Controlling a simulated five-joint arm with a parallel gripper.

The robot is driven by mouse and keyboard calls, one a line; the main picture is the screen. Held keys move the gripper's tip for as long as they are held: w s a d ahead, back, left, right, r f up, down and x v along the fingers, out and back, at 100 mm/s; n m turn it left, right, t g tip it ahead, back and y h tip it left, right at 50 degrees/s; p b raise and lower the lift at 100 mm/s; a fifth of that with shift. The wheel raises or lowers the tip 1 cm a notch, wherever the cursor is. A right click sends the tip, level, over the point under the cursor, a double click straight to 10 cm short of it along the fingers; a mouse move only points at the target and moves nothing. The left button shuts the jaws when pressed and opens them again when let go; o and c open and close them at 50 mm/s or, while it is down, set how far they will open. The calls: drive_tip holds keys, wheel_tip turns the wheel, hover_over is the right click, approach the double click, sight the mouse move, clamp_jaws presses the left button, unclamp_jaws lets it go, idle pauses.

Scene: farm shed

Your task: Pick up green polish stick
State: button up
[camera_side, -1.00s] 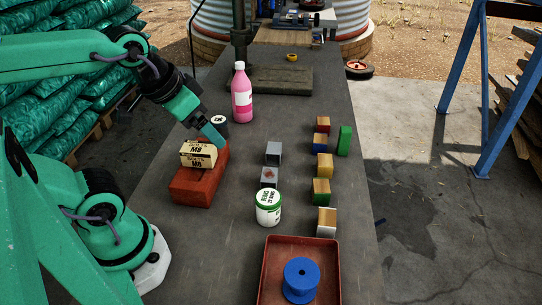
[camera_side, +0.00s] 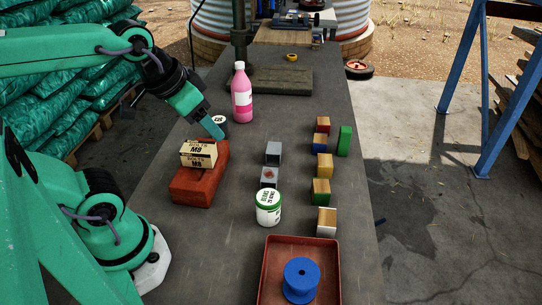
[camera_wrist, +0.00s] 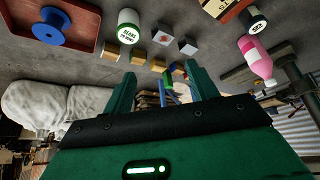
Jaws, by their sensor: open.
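The green polish stick (camera_side: 345,140) stands upright on the dark bench at the right edge, just right of the column of small blocks. In the wrist view a small green shape (camera_wrist: 167,79), apparently the stick, shows beyond the blocks between my fingers. My gripper (camera_side: 214,128) is open and empty, above the bench near the black-and-white tin, well left of the stick. Its two fingers (camera_wrist: 158,92) stand apart in the wrist view.
Several two-coloured blocks (camera_side: 324,166) line up left of the stick. Grey blocks (camera_side: 273,153), a white tub (camera_side: 268,208), a pink bottle (camera_side: 241,97), a red brick (camera_side: 193,187) with a box (camera_side: 199,154) and a red tray (camera_side: 334,262) stand around.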

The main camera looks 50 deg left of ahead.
drive_tip(key=w+r+m+g, duration=0.15)
drive_tip(key=w+r, duration=0.45)
drive_tip(key=w, duration=0.6)
drive_tip(key=m+g, duration=0.3)
drive_tip(key=m, duration=0.2)
hover_over(346, 129)
drive_tip(key=s, duration=0.7)
wheel_tip(346, 129, down, 8)
drive_tip(key=w+f, duration=0.2)
drive_tip(key=f, duration=0.2)
drive_tip(key=w+f+m, duration=0.1)
drive_tip(key=w+f, duration=0.1)
drive_tip(key=f, duration=0.2)
drive_tip(key=w+f+m+g, duration=0.1)
drive_tip(key=w+f, duration=0.1)
drive_tip(key=f, duration=0.2)
drive_tip(key=shift+w+f, duration=0.15)
drive_tip(key=shift+w, duration=0.2)
drive_tip(key=shift+w+f+m, duration=0.15)
drive_tip(key=shift+f+m, duration=0.1)
drive_tip(key=shift+f, duration=0.4)
drive_tip(key=shift+f, duration=1.25)
drive_tip(key=shift+f, duration=0.15)
